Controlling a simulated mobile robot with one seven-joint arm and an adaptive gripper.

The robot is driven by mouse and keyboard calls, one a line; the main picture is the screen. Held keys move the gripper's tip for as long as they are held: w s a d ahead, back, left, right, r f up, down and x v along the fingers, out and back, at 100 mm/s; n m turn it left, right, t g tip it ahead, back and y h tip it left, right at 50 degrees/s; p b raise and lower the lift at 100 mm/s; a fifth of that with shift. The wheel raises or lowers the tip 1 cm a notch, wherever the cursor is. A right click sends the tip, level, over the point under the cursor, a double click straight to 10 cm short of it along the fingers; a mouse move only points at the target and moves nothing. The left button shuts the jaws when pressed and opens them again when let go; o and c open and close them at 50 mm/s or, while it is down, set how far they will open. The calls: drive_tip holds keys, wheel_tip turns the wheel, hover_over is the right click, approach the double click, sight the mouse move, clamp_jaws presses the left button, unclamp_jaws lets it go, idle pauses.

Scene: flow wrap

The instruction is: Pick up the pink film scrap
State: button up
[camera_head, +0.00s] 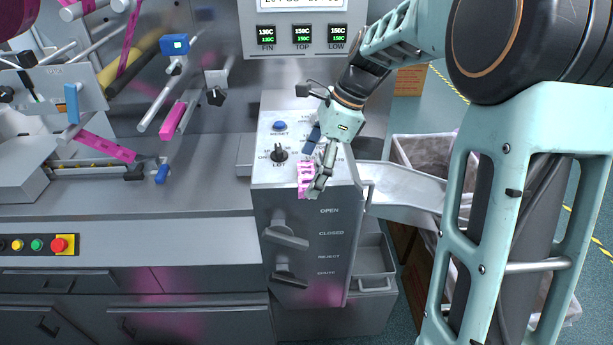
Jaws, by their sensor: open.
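The pink film scrap (304,177) is a small crumpled pink piece with pale marks. It lies at the front edge of the top of the grey control box (259,172). My gripper (314,194) reaches down from the upper right, with its fingertips right beside the scrap's right side and overlapping it in the picture. The gripper is open. I cannot tell whether a finger touches the scrap, and part of the scrap's right side is hidden behind the fingers.
A selector knob (279,154) and a blue reset button (279,126) stand on the box top, left of my gripper. Lever handles (287,237) stick out of the box front. A metal chute (405,187) slopes right to a lined bin (425,152). Pink film (105,146) runs through the machine at left.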

drive_tip(key=shift+c, duration=0.5)
drive_tip(key=c, duration=0.9)
drive_tip(key=shift+r, duration=0.15)
